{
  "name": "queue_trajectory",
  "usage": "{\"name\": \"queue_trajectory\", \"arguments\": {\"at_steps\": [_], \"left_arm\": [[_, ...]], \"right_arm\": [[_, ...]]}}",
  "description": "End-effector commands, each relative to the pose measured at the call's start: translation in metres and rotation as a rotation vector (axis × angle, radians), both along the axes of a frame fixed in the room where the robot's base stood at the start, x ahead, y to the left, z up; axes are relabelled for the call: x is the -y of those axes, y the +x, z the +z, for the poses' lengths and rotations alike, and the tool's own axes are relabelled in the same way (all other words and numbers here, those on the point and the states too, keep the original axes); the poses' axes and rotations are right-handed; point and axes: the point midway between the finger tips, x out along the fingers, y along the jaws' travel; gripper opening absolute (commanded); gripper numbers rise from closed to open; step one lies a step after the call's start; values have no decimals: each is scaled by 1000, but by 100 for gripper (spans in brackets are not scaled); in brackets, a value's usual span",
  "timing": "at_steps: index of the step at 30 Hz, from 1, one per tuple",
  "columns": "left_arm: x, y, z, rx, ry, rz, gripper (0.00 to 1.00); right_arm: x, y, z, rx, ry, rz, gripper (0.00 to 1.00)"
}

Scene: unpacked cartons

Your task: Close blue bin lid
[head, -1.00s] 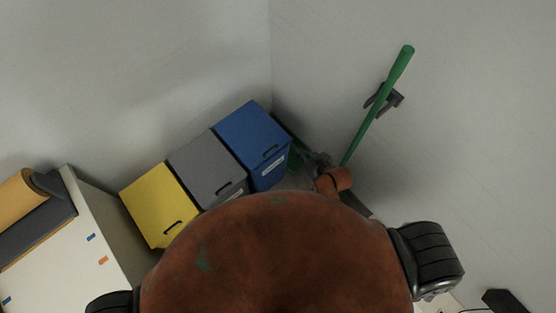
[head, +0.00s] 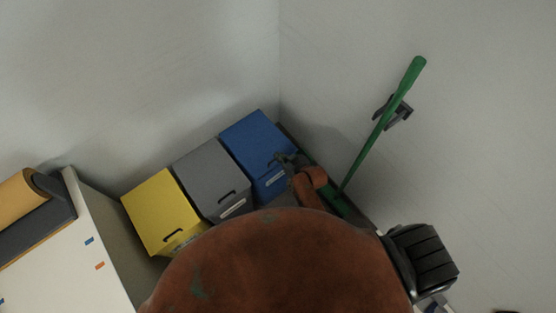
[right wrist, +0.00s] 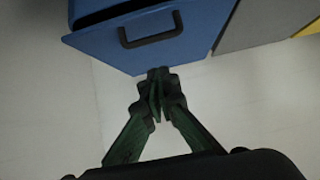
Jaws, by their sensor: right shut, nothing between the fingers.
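The blue bin (head: 254,139) stands at the right end of a row of three bins in the corner. My left gripper is not in view.
The grey bin (head: 207,172) stands left of the blue one, and the yellow bin (head: 156,205) is left of that. A green-handled pole (head: 390,108) leans by the right wall on a dark holder. A white-topped surface (head: 85,270) is at the lower left.

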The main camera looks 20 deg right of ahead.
Motion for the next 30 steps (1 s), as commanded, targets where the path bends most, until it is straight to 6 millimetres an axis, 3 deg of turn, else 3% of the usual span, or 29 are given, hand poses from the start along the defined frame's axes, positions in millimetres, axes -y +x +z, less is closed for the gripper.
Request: {"name": "queue_trajectory", "arguments": {"at_steps": [1,6,21,30], "left_arm": [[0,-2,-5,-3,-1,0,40],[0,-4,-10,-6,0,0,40],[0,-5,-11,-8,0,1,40],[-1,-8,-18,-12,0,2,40]], "right_arm": [[0,0,-13,-5,1,-1,0],[-1,2,-31,-3,1,0,0],[-1,3,-39,-1,0,0,0],[1,-3,-68,-2,0,1,0]]}}
